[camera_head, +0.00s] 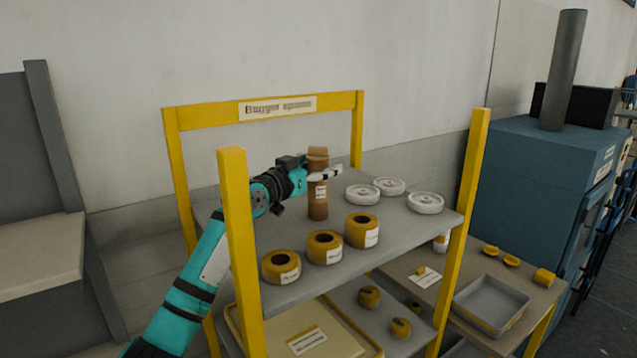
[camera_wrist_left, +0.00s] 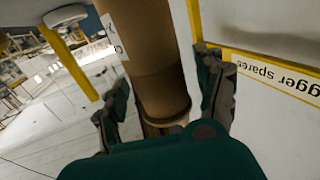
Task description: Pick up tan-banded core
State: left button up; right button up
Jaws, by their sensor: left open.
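The core is a tall brown tube (camera_head: 317,200) with a white label, upright on the rack's top shelf (camera_head: 290,220); a lighter tan part shows near its top. My left gripper (camera_head: 322,174) is open at the upper part of the tube, with its fingers reaching around it. In the left wrist view the tube (camera_wrist_left: 150,60) stands between the two open fingers (camera_wrist_left: 165,90), its label on the left side. Gaps show between the fingers and the tube. My right gripper is in neither view.
Several yellow rolls (camera_head: 325,247) line the shelf's front, and white rolls (camera_head: 425,202) stand to the right. Yellow posts (camera_head: 241,250) edge the rack. A lower table with a grey tray (camera_head: 490,303) is at the right. A sign (camera_head: 278,107) hangs behind.

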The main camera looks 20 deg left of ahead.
pick_arm(q)
jog(key=shift+s+a, duration=0.1)
jog(key=shift+c, duration=1)
grip_shut()
